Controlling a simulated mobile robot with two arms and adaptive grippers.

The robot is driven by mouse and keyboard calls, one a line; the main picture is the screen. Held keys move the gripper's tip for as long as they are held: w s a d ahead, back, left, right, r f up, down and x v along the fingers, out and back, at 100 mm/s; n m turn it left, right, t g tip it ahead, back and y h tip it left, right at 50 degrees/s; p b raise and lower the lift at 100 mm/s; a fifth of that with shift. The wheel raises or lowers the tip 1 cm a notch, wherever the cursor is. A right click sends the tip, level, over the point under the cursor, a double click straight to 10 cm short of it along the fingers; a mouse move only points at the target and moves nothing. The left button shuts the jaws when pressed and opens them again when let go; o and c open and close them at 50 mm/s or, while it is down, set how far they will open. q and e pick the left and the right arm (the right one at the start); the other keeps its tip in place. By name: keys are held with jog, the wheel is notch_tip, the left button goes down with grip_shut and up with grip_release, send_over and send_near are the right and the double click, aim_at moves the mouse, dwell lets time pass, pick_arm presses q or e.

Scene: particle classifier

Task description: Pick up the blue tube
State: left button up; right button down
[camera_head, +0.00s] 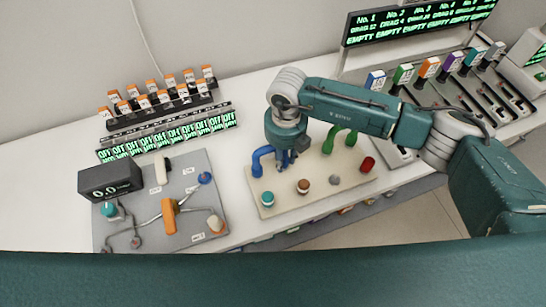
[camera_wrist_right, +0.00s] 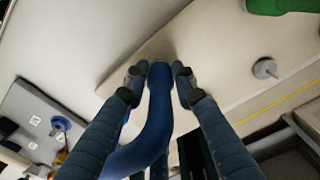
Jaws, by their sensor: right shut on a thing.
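The blue tube (camera_head: 257,163) is a thick bent pipe at the left end of the beige board (camera_head: 325,185). My right gripper (camera_head: 287,160) reaches down over the board at the tube's right side, and the wrist hides part of the tube. In the right wrist view the blue tube (camera_wrist_right: 156,115) runs between the two fingers of my right gripper (camera_wrist_right: 159,77), which is shut on it. Whether the tube is clear of the board is hard to tell. My left gripper is not in view.
The board also holds green tubes (camera_head: 351,138), a red piece (camera_head: 367,164), a brown-topped knob (camera_head: 303,186) and a teal-topped knob (camera_head: 267,198). A grey panel (camera_head: 185,165) with a "0.0" display (camera_head: 111,181) is left. Coloured-top devices (camera_head: 428,68) stand back right.

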notch_tip(320, 180, up, 20)
jog(key=b, duration=0.5)
jog(key=shift+r, duration=0.1)
jog(key=shift+r+p, duration=1.15)
jog(key=shift+r, duration=1.05)
notch_tip(320, 180, up, 3)
jog(key=shift+p, duration=0.8)
